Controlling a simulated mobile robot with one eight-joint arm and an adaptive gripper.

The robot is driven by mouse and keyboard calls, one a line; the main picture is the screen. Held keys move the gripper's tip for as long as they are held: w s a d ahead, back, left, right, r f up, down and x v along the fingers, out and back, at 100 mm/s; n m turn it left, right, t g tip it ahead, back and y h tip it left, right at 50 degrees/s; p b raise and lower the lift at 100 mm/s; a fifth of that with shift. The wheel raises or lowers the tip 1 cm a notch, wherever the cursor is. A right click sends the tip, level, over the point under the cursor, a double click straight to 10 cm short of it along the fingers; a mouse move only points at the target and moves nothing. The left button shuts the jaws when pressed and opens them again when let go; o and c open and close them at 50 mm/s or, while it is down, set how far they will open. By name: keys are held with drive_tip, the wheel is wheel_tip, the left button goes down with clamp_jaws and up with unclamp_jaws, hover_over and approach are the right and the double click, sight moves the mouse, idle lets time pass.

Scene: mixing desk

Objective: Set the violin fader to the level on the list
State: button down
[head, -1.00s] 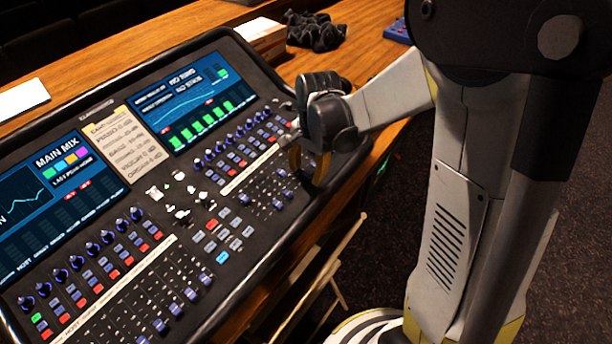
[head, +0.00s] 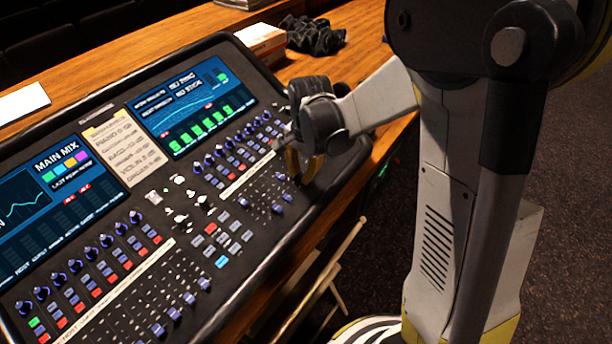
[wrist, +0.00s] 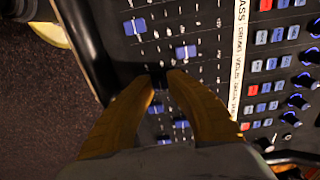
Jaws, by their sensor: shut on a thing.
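My gripper (head: 291,176) is at the right-hand fader bank of the mixing desk (head: 254,225), pointing down. In the wrist view, the yellow fingers (wrist: 162,77) are closed together on a small dark fader cap (wrist: 160,83), mostly hidden between the tips. It lies roughly in line with the violin name on the white label strip (wrist: 240,58). Neighbouring blue fader caps stand on both sides, one (wrist: 186,52) nearer the strip and one (wrist: 135,27) farther off. The handwritten list (head: 128,155) is taped between the screens; its level figures are too blurred to read.
Knobs (wrist: 299,102) and rows of buttons (wrist: 262,65) line the far side of the label strip. A left fader bank (head: 165,310) and a lit right screen (head: 190,105) share the desk. A box (head: 262,42) and dark cloth (head: 312,35) lie behind.

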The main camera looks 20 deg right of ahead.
sight(283, 167)
drive_tip(key=w+a, duration=0.2)
drive_tip(key=w, duration=0.1)
drive_tip(key=w+a, duration=0.1)
drive_tip(key=w, duration=0.1)
drive_tip(key=shift+a+r, duration=0.2)
drive_tip(key=shift+r, duration=0.05)
drive_tip(key=c, duration=1.3)
unclamp_jaws()
drive_tip(key=shift+o, duration=0.2)
wheel_tip(283, 167, up, 12)
drive_tip(key=s, duration=0.1)
drive_tip(key=shift+d, duration=0.4)
